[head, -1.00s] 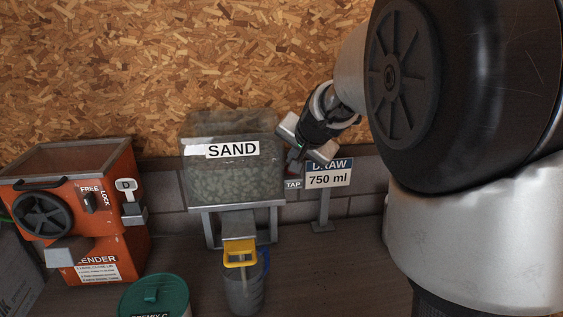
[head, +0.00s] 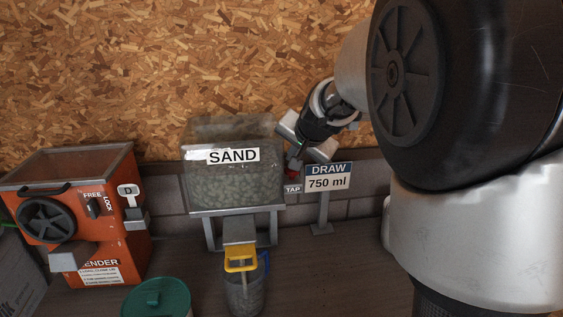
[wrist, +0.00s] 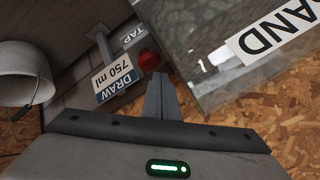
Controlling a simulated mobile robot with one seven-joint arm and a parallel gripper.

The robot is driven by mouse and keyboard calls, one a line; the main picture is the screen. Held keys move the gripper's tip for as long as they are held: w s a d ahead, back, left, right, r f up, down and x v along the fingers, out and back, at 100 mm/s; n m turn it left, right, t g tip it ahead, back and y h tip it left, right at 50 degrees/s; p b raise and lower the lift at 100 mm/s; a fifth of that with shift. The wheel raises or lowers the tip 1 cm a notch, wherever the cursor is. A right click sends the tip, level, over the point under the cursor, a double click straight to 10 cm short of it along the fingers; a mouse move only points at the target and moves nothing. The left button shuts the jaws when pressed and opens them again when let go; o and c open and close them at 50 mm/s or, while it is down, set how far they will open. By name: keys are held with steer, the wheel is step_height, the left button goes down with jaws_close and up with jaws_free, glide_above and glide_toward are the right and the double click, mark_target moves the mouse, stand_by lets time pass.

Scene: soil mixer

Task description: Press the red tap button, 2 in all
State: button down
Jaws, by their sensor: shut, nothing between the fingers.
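The red tap button (head: 291,174) shows as a small red patch just below my gripper tip in the head view, above the TAP label (head: 293,189). In the wrist view the red button (wrist: 149,59) is a round red dome just beyond the tip of my gripper (wrist: 159,80). My gripper (head: 294,161) is shut and empty, pointing down at the button. I cannot tell whether the fingertips touch it. The clear SAND hopper (head: 232,188) stands beside the button on its left, filled with pale grains.
A DRAW 750 ml sign (head: 327,178) stands close to the right of the button. An orange blender (head: 95,220) is at the left, with a green-lidded tub (head: 157,296) in front. A white container (wrist: 22,75) shows in the wrist view.

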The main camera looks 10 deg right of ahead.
steer(key=shift+r, duration=0.1)
step_height(320, 180, up, 5)
steer(key=p, duration=0.4)
steer(key=shift+p, duration=0.35)
stand_by(0.4)
